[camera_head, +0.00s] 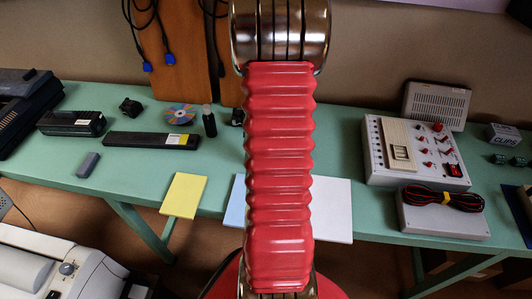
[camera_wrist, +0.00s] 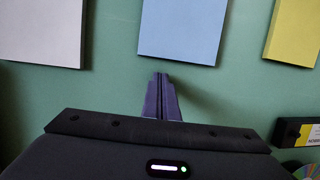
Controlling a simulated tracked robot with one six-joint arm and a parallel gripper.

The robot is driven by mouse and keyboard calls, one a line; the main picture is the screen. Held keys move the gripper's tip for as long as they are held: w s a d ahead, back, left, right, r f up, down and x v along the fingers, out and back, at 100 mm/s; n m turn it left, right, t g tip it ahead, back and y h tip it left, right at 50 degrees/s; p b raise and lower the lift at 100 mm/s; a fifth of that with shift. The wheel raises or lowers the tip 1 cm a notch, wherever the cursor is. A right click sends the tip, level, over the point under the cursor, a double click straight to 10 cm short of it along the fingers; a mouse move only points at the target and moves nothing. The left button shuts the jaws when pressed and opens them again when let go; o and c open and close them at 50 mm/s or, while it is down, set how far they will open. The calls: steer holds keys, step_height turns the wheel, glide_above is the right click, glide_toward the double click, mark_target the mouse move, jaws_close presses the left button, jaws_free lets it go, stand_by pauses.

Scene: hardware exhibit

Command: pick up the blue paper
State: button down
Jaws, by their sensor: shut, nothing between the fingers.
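The blue paper (camera_wrist: 183,30) lies flat on the green table in the wrist view, at the top centre, cut off by the top edge. In the head view only a strip of the blue paper (camera_head: 235,210) shows, at the table's front edge left of my red arm, which hides the rest. My gripper (camera_wrist: 161,76) has its two dark fingers together with nothing between them. Its tips appear just below the paper's lower edge in the wrist view. I cannot tell their height above the table. The gripper is hidden in the head view.
A yellow paper (camera_head: 184,195) and a white paper (camera_head: 331,208) lie on either side of the blue one. A black box (camera_head: 150,139), a disc (camera_head: 180,114) and a small dark bottle (camera_head: 209,121) stand farther back. A control panel (camera_head: 414,150) is at right.

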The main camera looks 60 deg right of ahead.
steer(key=shift+s+a, duration=0.35)
steer(key=shift+a, duration=0.5)
steer(key=shift+s+a, duration=0.25)
steer(key=shift+a, duration=0.3)
steer(key=shift+s+a, duration=0.2)
steer(key=shift+a, duration=0.35)
steer(key=shift+d, duration=0.1)
